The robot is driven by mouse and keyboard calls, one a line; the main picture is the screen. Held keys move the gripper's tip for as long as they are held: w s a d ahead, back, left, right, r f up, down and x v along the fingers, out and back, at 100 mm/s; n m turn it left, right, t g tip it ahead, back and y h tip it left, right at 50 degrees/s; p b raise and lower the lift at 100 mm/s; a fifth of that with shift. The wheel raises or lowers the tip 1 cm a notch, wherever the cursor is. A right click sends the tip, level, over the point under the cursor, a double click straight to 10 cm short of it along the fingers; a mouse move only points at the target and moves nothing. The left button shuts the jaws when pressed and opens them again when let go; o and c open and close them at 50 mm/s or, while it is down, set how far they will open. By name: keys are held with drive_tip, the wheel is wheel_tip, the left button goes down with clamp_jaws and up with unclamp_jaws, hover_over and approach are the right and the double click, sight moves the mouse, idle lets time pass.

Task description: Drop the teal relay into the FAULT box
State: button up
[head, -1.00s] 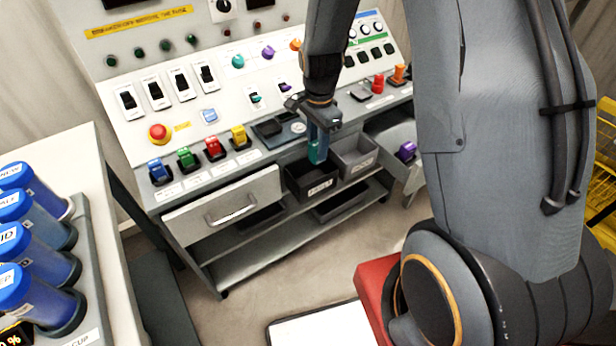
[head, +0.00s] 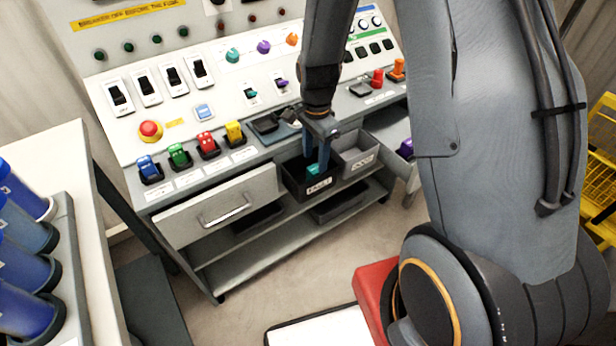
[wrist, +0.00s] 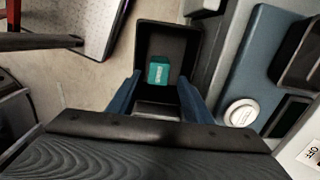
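The FAULT box (head: 299,190) is a black open-topped bin with a white label on its front, at the right end of the console's front edge. The teal relay (head: 313,170) is inside it. In the wrist view the relay (wrist: 158,70) shows against the dark inside of the box (wrist: 165,36), with a gap on each side to my blue fingers. My gripper (head: 316,159) points down into the box. Its fingers are spread, and it is open and empty. The relay's underside is hidden.
A grey bin (head: 362,160) stands right beside the FAULT box. An open drawer (head: 225,205) juts out to the left. Blue, green, red and yellow relays (head: 208,146) sit along the console edge. Blue capped cylinders (head: 25,250) stand on the left bench.

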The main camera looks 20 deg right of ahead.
drive_tip(key=shift+s, duration=0.15)
wheel_tip(320, 180, up, 8)
drive_tip(key=shift+b, duration=0.3)
idle(0.3)
drive_tip(key=s+r+n, duration=0.3)
drive_tip(key=s+n, duration=0.4)
drive_tip(key=s, duration=0.1)
drive_tip(key=s+r+n, duration=0.3)
drive_tip(key=s+n, duration=0.4)
drive_tip(key=s, duration=0.2)
drive_tip(key=shift+s, duration=0.1)
idle(1.2)
